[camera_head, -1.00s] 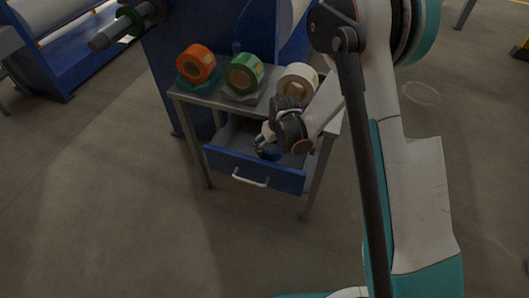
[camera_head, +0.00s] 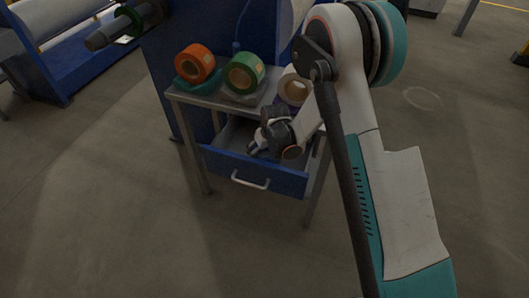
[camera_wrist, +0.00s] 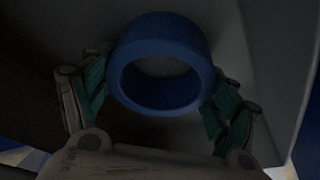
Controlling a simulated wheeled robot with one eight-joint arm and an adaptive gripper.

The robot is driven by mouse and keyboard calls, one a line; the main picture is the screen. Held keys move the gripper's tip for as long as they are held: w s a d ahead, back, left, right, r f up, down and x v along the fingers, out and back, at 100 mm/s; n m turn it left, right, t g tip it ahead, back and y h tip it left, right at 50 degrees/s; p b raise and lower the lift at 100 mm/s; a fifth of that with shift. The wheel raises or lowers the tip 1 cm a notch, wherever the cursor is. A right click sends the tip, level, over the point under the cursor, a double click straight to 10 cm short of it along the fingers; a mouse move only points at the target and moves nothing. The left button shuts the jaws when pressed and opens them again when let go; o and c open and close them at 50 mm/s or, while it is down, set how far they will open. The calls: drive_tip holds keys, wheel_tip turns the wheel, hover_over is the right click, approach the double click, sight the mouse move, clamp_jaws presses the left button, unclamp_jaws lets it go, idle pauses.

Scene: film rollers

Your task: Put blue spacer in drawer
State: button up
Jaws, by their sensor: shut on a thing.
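The blue spacer (camera_wrist: 162,27) is a thick ring. In the wrist view it sits between the two green-padded fingers of my gripper (camera_wrist: 160,75), which is shut on it. In the head view my gripper (camera_head: 257,148) reaches down into the open drawer (camera_head: 250,172), just behind its blue front. I cannot make out the spacer in the head view; my gripper and the drawer front hide it. The wrist view is dark, with grey surfaces close around the ring. I cannot tell whether the spacer touches the drawer floor.
The drawer is in a grey metal table (camera_head: 205,100). The white roll is close to my arm. A blue machine panel rises behind. The floor in front is clear.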

drive_tip(key=o, duration=1.3)
drive_tip(key=shift+f, duration=0.1)
